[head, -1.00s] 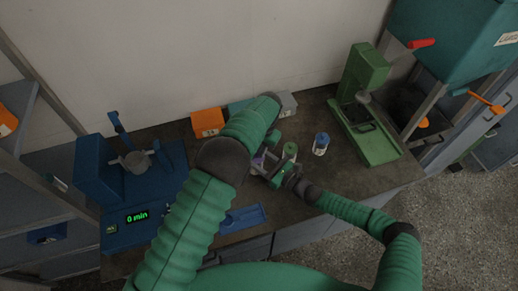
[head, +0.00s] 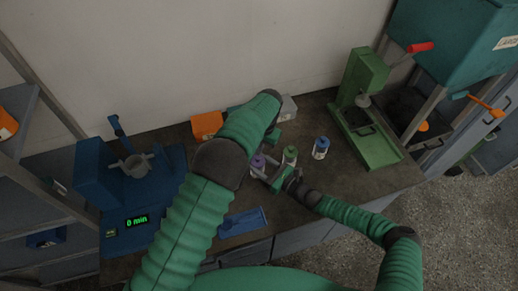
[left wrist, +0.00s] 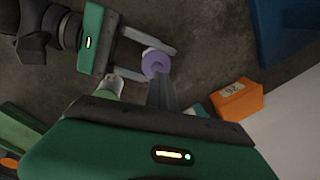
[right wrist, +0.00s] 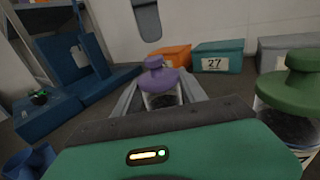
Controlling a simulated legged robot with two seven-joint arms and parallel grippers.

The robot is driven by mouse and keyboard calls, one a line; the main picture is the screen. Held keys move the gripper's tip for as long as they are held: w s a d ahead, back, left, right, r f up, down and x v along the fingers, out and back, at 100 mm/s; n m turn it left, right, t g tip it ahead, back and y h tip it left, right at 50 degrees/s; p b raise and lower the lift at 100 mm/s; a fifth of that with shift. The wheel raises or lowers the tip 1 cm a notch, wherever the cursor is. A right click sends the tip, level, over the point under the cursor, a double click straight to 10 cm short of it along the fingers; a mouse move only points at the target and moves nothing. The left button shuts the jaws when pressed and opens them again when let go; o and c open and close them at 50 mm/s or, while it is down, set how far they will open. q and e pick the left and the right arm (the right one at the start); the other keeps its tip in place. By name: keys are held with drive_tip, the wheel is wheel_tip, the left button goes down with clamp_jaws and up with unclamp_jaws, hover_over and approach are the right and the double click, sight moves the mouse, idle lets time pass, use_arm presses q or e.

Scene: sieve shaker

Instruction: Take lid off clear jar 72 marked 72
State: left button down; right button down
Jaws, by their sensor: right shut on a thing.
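A clear jar (right wrist: 162,101) with a purple knobbed lid (right wrist: 160,79) stands on the bench. The lid shows in the head view (head: 258,161) and left wrist view (left wrist: 155,63). No number is readable on this jar. My right gripper (head: 260,172) is shut on the jar, with one finger on each side below the lid. The lid sits on the jar. My left gripper (left wrist: 163,84) points down near the lid, its fingers close together and apparently empty. In the head view my left arm hides most of it.
A green-lidded jar (head: 290,156) stands just right of the held jar, and a blue-lidded jar (head: 320,147) farther right. Orange (head: 207,124), teal and grey boxes line the wall. A blue machine (head: 130,190) stands left, a green press (head: 365,110) right.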

sight(260, 157)
use_arm(q)
drive_tip(key=shift+s+d+r, duration=0.1)
drive_tip(key=shift+s+r, duration=0.05)
drive_tip(key=shift+r, duration=1.8)
use_arm(e)
drive_tip(key=shift+r, duration=0.2)
drive_tip(key=c, duration=0.6)
unclamp_jaws()
use_arm(q)
drive_tip(key=shift+r+p, duration=0.25)
drive_tip(key=shift+p, duration=0.05)
use_arm(e)
drive_tip(key=shift+s+d, duration=0.25)
drive_tip(key=shift+d, duration=0.1)
drive_tip(key=p+v, duration=0.2)
drive_tip(key=v, duration=0.8)
drive_tip(key=shift+s+d+p, duration=0.2)
drive_tip(key=shift+d+p, duration=0.1)
use_arm(q)
wheel_tip(260, 157, up, 3)
drive_tip(key=shift+f, duration=0.2)
use_arm(e)
drive_tip(key=shift+s+d+f, duration=0.1)
drive_tip(key=shift+d+f, duration=0.05)
